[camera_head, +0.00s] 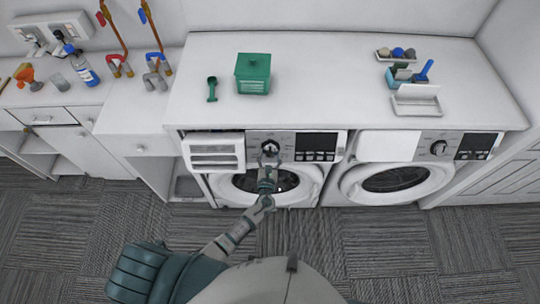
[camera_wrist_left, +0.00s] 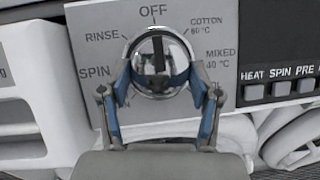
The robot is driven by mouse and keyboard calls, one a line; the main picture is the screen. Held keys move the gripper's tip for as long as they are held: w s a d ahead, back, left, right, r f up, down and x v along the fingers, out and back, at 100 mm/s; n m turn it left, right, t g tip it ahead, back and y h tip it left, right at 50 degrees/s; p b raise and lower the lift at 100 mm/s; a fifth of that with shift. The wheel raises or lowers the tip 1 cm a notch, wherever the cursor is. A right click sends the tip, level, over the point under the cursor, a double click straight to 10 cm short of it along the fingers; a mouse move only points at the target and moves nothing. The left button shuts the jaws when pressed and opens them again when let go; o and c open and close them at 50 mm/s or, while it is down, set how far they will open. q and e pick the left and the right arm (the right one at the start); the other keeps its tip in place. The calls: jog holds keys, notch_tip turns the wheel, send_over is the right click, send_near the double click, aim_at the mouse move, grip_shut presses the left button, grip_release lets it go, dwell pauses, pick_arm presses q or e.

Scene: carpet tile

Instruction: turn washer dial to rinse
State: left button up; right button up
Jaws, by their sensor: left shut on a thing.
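The left washer's dial (camera_head: 270,147) is a round chrome knob on a grey panel. It also shows in the left wrist view (camera_wrist_left: 157,50), with a dark line on it pointing up towards OFF. The fingers hide the lower labels. My right gripper is not in view.
The left washer's detergent drawer (camera_head: 216,155) sticks out left of the dial. A display with buttons (camera_head: 316,147) is to its right. A second washer (camera_head: 392,180) stands at the right.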

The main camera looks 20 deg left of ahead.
pick_arm(q)
jog(key=shift+d+f+n+y+b, duration=0.15)
jog(key=shift+n+y+b, duration=0.25)
jog(key=shift+n+b, duration=0.6)
jog(key=n+y+b, duration=0.2)
jog(key=n, duration=0.1)
jog(key=shift+w+d+g, duration=0.1)
jog(key=shift+d+g, duration=0.05)
jog(key=shift+g, duration=0.15)
jog(key=n+g+y+b, duration=0.1)
jog(key=n, duration=0.2)
jog(key=shift+d, duration=0.1)
jog(key=shift+r+n+g+y+b, duration=0.15)
jog(key=shift+n+y+b, duration=0.25)
jog(key=shift+n, duration=0.45)
jog(key=shift+r+n+g+y+b, duration=0.1)
jog(key=shift+n+g+y+b, duration=0.25)
jog(key=shift+n, duration=0.5)
jog(key=shift+d, duration=0.1)
jog(key=o, duration=1.1)
